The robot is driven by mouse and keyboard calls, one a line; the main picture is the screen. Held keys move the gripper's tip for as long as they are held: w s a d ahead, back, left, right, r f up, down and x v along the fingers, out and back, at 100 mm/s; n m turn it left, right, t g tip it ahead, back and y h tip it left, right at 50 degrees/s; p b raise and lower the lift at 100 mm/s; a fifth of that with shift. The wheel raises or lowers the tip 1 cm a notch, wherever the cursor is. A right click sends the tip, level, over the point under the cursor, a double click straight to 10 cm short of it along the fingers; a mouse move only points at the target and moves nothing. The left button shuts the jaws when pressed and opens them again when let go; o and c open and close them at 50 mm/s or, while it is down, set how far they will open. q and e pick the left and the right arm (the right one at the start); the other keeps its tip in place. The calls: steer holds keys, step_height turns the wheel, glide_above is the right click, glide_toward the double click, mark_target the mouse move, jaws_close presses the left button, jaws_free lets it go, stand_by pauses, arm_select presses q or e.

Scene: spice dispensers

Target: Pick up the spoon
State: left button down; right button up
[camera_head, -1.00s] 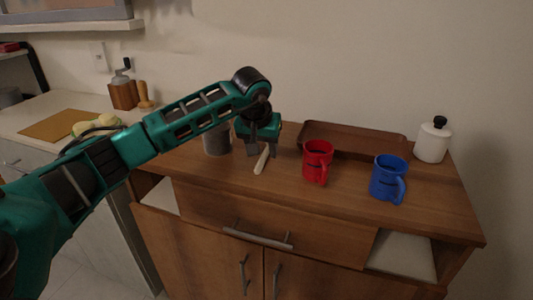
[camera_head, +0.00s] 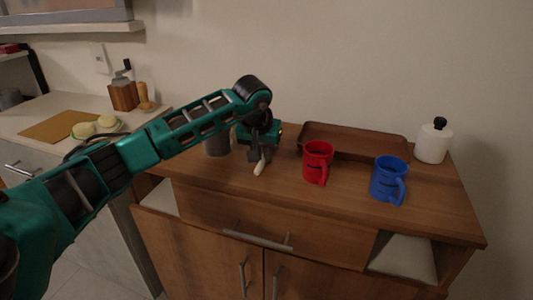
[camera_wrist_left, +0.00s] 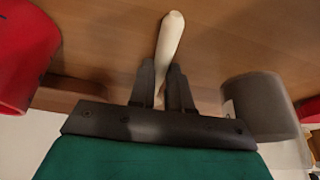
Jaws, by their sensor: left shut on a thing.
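The spoon (camera_head: 260,167) is a pale, light-wood piece on the wooden cabinet top. Only its narrow end shows below my left gripper (camera_head: 261,157) in the head view. In the left wrist view the spoon (camera_wrist_left: 170,42) runs up from between the two black fingers, and the left gripper (camera_wrist_left: 162,85) is shut on it. The rest of the spoon is hidden behind the gripper. My right gripper is not in view.
A grey canister (camera_head: 217,143) stands close left of the gripper. A red mug (camera_head: 317,162) and a blue mug (camera_head: 388,178) stand to the right. A brown tray (camera_head: 355,143) lies behind them, and a white jar (camera_head: 433,143) stands at far right.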

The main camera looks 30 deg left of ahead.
mark_target(263, 158)
arm_select(q)
step_height(263, 158, up, 20)
steer(key=p, duration=0.3)
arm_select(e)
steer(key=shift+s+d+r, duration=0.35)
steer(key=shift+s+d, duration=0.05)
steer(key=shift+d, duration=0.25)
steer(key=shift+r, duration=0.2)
